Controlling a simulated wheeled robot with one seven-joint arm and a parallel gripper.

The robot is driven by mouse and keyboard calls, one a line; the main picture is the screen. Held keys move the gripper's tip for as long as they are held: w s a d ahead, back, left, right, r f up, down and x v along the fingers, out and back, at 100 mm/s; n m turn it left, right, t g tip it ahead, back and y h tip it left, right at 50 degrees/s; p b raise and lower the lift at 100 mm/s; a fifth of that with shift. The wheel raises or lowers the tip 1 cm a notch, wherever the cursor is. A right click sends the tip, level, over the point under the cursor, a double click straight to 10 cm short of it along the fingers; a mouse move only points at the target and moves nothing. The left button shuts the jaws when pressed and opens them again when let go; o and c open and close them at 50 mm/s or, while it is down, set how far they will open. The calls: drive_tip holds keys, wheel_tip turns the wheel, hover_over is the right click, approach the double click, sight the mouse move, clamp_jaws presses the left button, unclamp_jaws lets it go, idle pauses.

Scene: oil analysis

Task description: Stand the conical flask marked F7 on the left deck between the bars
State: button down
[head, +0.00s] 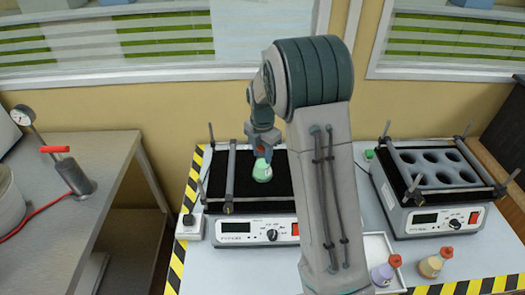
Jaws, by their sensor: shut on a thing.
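My gripper (262,152) is shut on the upper part of a small conical flask (262,172) with pale green contents. The flask looks upright. No marking such as F7 can be read on it. It shows in front of the black left deck (246,184), to the right of a grey bar (231,172) that crosses the deck. I cannot tell whether its base touches the deck or hangs a little above it. My arm hides the right part of the left deck and any bar there.
A right shaker (437,220) carries a plate with several round holes. A steel bench (88,150) with a hand pump (72,176) is at left.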

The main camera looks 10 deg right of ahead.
drive_tip(key=shift+f, duration=0.2)
drive_tip(key=c, duration=0.9)
unclamp_jaws()
drive_tip(key=shift+f, duration=0.1)
